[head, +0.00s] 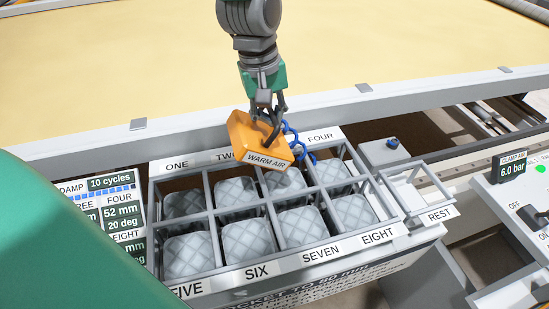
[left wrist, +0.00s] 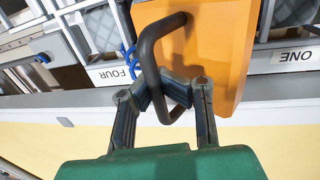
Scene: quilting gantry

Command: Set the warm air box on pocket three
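The warm air box (head: 262,142) is orange with a dark handle and a WARM AIR label. It is over the back rim of the pocket rack (head: 218,226), between the TWO and FOUR labels, and covers the label place between them. Whether it touches the rack I cannot tell. My left gripper (head: 268,106) is above the box. In the left wrist view my left gripper (left wrist: 165,92) has its fingers closed around the handle (left wrist: 150,60), and the box (left wrist: 228,45) hangs beyond it. My right gripper is not in view.
Padded blocks sit in the pockets, such as pocket six (head: 248,242). A blue coiled hose (head: 292,140) runs beside the box. An empty REST cradle (head: 420,192) stands right of the rack. A yellow quilt bed (head: 400,45) lies behind. A clamp panel (head: 515,185) is at right.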

